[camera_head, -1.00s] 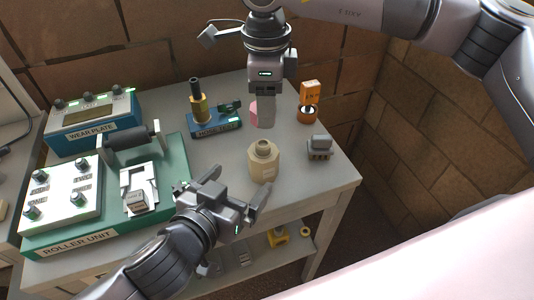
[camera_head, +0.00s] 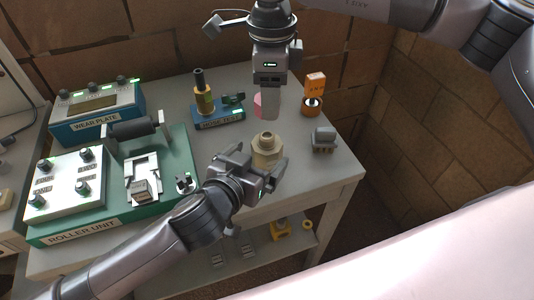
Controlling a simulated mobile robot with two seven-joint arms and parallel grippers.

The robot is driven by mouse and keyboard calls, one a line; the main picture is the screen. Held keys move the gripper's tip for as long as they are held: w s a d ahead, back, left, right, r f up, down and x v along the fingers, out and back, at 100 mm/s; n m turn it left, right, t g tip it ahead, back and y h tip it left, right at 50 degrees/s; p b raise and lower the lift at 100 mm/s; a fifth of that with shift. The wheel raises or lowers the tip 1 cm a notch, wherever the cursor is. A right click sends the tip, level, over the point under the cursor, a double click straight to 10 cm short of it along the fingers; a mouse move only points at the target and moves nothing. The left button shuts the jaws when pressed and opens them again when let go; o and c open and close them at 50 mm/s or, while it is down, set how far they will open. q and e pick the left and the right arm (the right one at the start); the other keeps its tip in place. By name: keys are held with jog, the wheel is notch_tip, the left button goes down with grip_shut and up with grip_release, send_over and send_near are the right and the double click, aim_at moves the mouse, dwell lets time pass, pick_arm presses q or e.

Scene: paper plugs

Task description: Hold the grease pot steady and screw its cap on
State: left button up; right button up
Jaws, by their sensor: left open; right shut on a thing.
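The grease pot (camera_head: 267,146) is a beige bottle with an open neck, upright on the grey table. My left gripper (camera_head: 262,166) is open at the pot's near side. One finger is to the left of the pot and the other at its lower right; I cannot tell whether they touch it. They and the gripper body hide the pot's lower part. My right gripper (camera_head: 269,116) points down above and behind the pot, shut on a pink piece that seems to be the cap (camera_head: 258,105). Its finger hides most of the cap, which is apart from the pot.
A grey block (camera_head: 324,139) stands right of the pot. An orange item (camera_head: 313,105) stands behind it. The green roller unit (camera_head: 115,216) fills the left. The table's front edge is close.

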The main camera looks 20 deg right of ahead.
aim_at(267, 148)
pick_arm(q)
jog(key=shift+x, duration=2.55)
jog(key=c, duration=1.5)
pick_arm(e)
jog(key=shift+f, duration=2.5)
jog(key=shift+f, duration=0.85)
jog(key=shift+f, duration=0.55)
